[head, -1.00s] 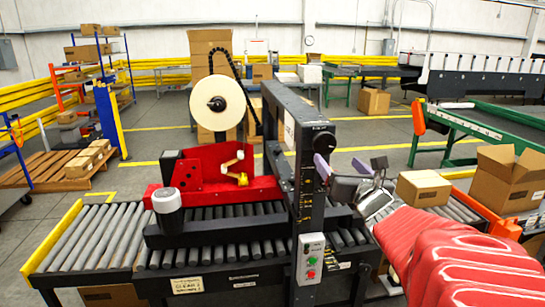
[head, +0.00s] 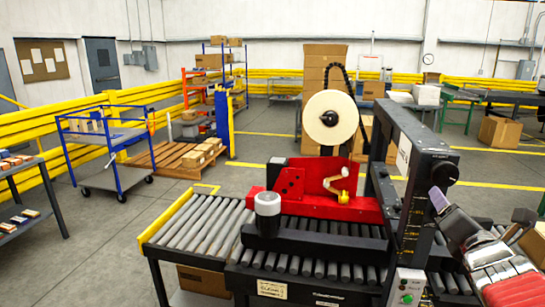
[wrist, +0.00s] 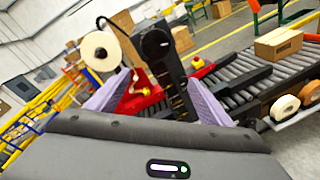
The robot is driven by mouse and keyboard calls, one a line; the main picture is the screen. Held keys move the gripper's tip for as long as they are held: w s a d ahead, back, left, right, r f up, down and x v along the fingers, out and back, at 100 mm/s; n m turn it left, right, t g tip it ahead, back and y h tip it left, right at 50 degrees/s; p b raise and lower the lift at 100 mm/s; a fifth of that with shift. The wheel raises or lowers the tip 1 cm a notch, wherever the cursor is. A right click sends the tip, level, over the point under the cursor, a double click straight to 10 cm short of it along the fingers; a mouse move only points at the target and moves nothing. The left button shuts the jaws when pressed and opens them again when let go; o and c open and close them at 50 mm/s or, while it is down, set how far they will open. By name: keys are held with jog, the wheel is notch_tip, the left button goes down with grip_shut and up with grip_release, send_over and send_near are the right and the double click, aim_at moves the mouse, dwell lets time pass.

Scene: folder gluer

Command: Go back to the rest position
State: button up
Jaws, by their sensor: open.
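My gripper (head: 438,202) is at the right edge of the head view, in front of the black upright post (head: 412,180) of the taping machine. Its purple fingers are apart in the wrist view (wrist: 150,105), with nothing between them. Part of my red-sleeved arm shows at the lower right of the head view. The red carriage (head: 300,185) of the machine, with the white tape roll (head: 331,118) above it, stands left of my gripper, over the roller conveyor (head: 195,228).
A closed carton (wrist: 278,43) sits on the conveyor in the wrist view. Tape rolls (wrist: 284,107) lie on a shelf near it. A blue cart (head: 108,150) and a wooden pallet (head: 165,158) with cartons stand at left. The floor between the cart and conveyor is clear.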

jog(key=s+a+f+m+g+y, duration=0.2)
jog(key=s+a+f+m, duration=0.3)
jog(key=a+m, duration=0.3)
jog(key=s+a+f+m+g+y, duration=0.2)
jog(key=s+a+f+m+g, duration=0.2)
jog(key=s+a+m, duration=0.3)
jog(key=s+a+f+m+g+y, duration=0.2)
jog(key=s+a+f+m, duration=0.4)
jog(key=a+m, duration=0.3)
jog(key=shift+s+a+f+m+g, duration=0.15)
jog(key=shift+a+f+m+g, duration=0.2)
jog(key=shift+a+g, duration=0.5)
jog(key=shift+d+r, duration=0.1)
jog(key=shift+c, duration=0.2)
dwell(1.4)
